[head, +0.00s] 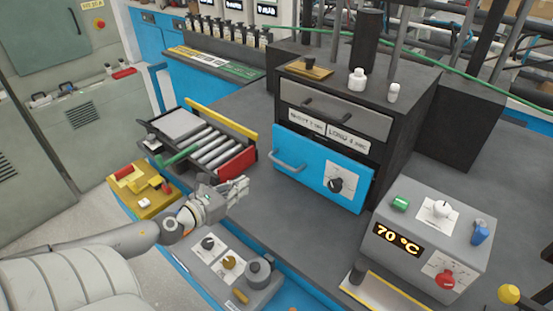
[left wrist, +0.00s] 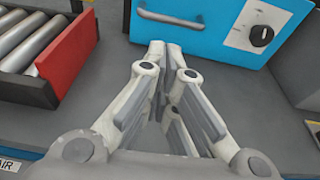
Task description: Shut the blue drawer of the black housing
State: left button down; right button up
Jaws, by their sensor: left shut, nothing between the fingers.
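The black housing (head: 408,130) stands on the grey worktop. Its blue drawer (head: 307,178) is the lower one, and its front sits forward of the housing, so it looks partly pulled out; how far is hard to tell. The drawer front has a grey bar handle (head: 287,163) at left and a black knob (head: 336,185) at right. My left gripper (head: 243,186) is shut and empty, left of and in front of the drawer. In the left wrist view my fingertips (left wrist: 166,47) point toward the blue front (left wrist: 205,38), below its handle (left wrist: 170,17), with no clear contact.
A roller tray with a red end block (head: 238,167) lies left of the drawer. A grey box reading 70 °C (head: 440,225) stands at right. A control panel with knobs (head: 228,262) lies at the front edge. Bare worktop lies before the drawer.

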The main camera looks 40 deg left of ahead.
pick_arm(q)
jog(key=x, duration=0.2)
jog(key=p+x, duration=0.1)
jog(key=x, duration=0.3)
jog(key=shift+w+d+r+p, duration=0.2)
jog(key=shift+w+r+p, duration=0.05)
jog(key=shift+p, duration=0.15)
jog(key=x, duration=0.5)
jog(key=shift+p, duration=0.35)
jog(key=shift+w+f, duration=0.3)
jog(key=shift+w, duration=0.4)
pick_arm(e)
jog(key=s+r, duration=0.2)
jog(key=s, duration=0.1)
jog(key=shift+d+r, duration=0.25)
jog(key=shift+d, duration=0.05)
